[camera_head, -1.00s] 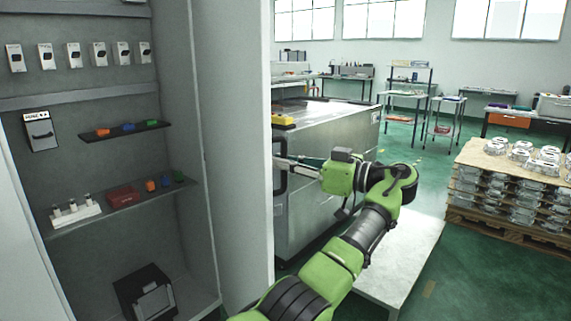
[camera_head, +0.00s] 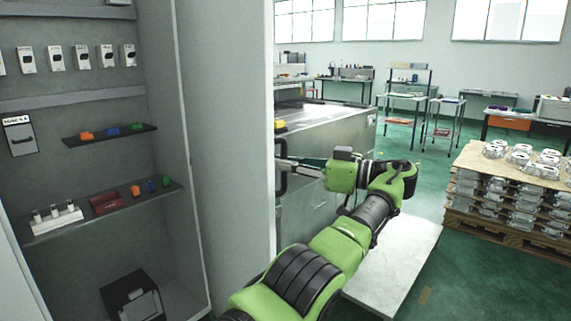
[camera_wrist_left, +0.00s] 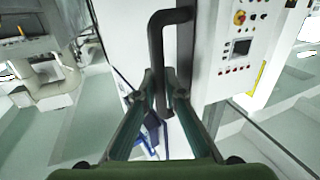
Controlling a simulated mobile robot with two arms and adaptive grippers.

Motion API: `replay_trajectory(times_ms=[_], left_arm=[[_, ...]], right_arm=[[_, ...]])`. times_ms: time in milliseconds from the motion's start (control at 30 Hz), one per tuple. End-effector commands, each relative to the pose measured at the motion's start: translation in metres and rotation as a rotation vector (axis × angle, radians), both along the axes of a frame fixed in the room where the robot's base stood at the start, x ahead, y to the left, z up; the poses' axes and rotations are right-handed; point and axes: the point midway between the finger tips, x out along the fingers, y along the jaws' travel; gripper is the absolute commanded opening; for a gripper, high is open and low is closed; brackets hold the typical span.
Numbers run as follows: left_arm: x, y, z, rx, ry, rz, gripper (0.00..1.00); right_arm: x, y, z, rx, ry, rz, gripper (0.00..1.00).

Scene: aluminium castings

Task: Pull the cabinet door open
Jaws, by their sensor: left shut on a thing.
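The cabinet door (camera_head: 232,150) is a tall pale grey panel in the head view, standing open beside the cabinet's shelved interior. Its black bar handle (camera_head: 281,180) sticks out past the door's right edge. My left gripper (camera_head: 284,163) reaches the handle from the right and is shut on it. In the left wrist view the dark upright handle (camera_wrist_left: 157,60) runs between the two fingers of the left gripper (camera_wrist_left: 162,82). The door's outer face is hidden in the head view. My right gripper is not in view.
The cabinet holds shelves (camera_head: 110,212) with small coloured parts. A large grey metal machine (camera_head: 325,140) stands behind my left gripper. A pale low platform (camera_head: 395,265) lies under my arm. A pallet of castings (camera_head: 500,215) stands at right. Green floor beyond is partly clear.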

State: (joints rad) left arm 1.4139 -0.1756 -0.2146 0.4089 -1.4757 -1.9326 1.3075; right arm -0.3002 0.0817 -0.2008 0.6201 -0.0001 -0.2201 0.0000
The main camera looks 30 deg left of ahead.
Motion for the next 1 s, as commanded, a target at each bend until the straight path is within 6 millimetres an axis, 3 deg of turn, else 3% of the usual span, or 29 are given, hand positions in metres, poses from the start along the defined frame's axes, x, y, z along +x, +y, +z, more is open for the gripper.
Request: replay_trajectory(times_ms=[233, 300, 333, 1000], left_arm=[[0.0, 0.0011, 0.0019, 0.002, -0.002, 0.001, 0.0], [0.0, 0.0011, 0.0019, 0.002, -0.002, 0.001, 0.25], [-0.0001, 0.001, 0.0019, 0.002, -0.002, 0.001, 0.27], [-0.0005, -0.0005, -0.0003, -0.001, -0.002, -0.011, 0.27]], right_arm=[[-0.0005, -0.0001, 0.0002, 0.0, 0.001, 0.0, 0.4], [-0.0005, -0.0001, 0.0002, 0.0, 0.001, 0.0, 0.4], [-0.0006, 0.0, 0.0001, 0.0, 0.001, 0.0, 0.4], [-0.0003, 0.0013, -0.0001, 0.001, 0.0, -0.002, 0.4]])
